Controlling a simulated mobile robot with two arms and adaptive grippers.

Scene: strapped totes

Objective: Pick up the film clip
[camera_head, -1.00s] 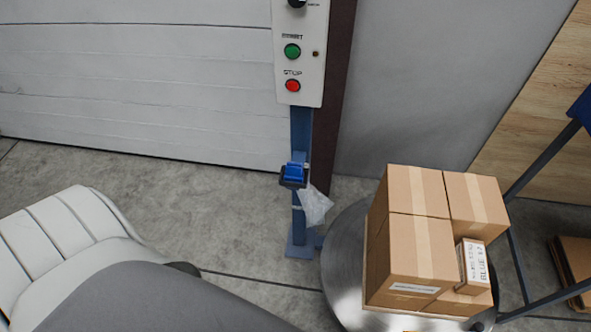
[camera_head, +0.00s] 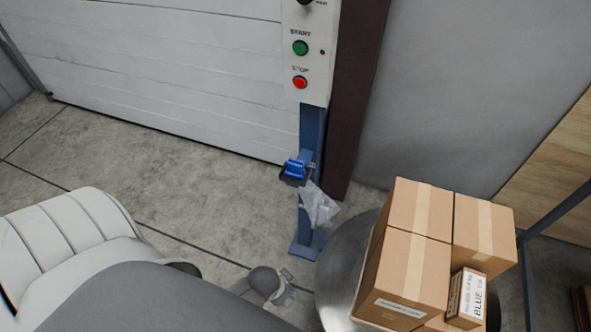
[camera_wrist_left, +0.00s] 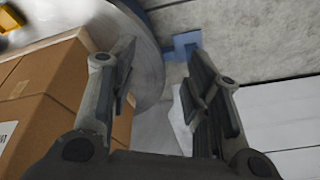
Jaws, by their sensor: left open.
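The film clip (camera_head: 295,170) is a small blue and black piece on the side of the blue post, with a clear crumpled film tail (camera_head: 319,205) hanging below it. My left gripper (camera_head: 287,296) shows low in the head view, below the clip and apart from it, near the post's foot. In the left wrist view its two fingers (camera_wrist_left: 163,72) are spread with nothing gripped. A pale, see-through patch, probably the film, shows partly hidden behind the right finger there. The clip itself cannot be made out in that view. My right gripper is out of view.
The blue post (camera_head: 311,125) carries a control box (camera_head: 310,62) with green and red buttons. A round metal turntable (camera_head: 338,275) holds stacked cartons (camera_head: 415,265) right of the post. A shutter door (camera_head: 160,70) stands behind. The floor (camera_head: 180,170) left of the post is clear.

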